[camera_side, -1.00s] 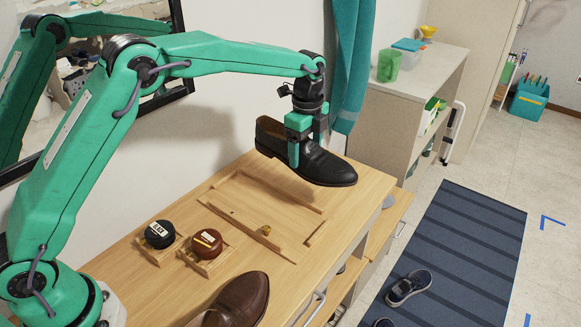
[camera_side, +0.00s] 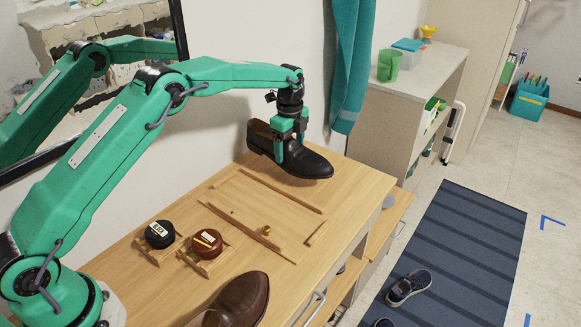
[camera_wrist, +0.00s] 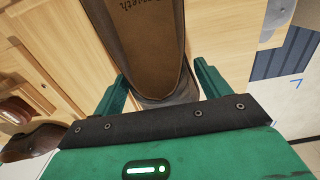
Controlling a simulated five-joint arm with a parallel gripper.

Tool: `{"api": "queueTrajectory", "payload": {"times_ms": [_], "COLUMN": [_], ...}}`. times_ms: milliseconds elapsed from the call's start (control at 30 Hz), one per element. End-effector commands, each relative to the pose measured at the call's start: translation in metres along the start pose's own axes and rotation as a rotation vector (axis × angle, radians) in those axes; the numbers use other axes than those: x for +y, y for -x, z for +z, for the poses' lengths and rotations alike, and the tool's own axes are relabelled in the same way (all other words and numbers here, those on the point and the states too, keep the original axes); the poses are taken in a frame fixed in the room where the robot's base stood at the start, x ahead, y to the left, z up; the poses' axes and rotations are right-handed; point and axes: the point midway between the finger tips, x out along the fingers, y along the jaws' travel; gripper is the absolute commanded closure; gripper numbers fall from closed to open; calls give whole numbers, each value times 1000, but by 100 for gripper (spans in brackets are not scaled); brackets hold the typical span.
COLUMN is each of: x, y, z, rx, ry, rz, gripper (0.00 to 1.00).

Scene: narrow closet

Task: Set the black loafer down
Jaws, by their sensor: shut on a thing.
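The black loafer (camera_side: 308,162) is held in my gripper (camera_side: 287,146) over the far end of the wooden bench top (camera_side: 345,190), close to the wall. My gripper is shut across the shoe's middle. The toe points right and the open heel end points left. Whether the sole touches the bench is hard to tell. In the wrist view the loafer's tan-brown insole (camera_wrist: 150,45) with lettering shows between the green fingers of my gripper (camera_wrist: 160,88); the toe is mostly hidden.
Thin wooden strips (camera_side: 268,191) form an outline on the bench in front of the loafer, with a small brass knob (camera_side: 266,230) by them. Black (camera_side: 159,234) and brown (camera_side: 207,242) round tins sit in wooden holders. A brown loafer (camera_side: 240,300) stands at the near edge.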

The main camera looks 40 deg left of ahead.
Motion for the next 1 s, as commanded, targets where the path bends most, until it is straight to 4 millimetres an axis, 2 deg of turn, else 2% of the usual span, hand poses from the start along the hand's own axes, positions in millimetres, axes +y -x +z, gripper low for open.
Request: {"api": "queueTrajectory", "payload": {"times_ms": [333,700,1000], "x": [-2,-2,-2], "y": [-5,-40,-41], "z": [3,3,3], "rx": [0,0,0], "ry": [0,0,0], "rz": [-2,-2,-3], "gripper": [58,58,58]}}
